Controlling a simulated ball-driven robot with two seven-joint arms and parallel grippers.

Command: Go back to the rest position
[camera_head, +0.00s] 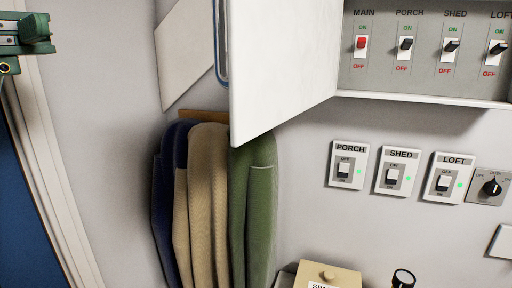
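A green metal part (27,38) juts in at the upper left edge. It looks like part of my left gripper or wrist, cut off by the frame. I cannot make out whether its fingers are apart, and nothing is visibly held there. My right gripper is not in view.
A white cabinet door (280,65) stands open beside the breaker panel (428,75). Below are PORCH (345,170), SHED (395,178) and LOFT (443,184) switches with green lights lit. A cream box (335,276) sits at the bottom.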

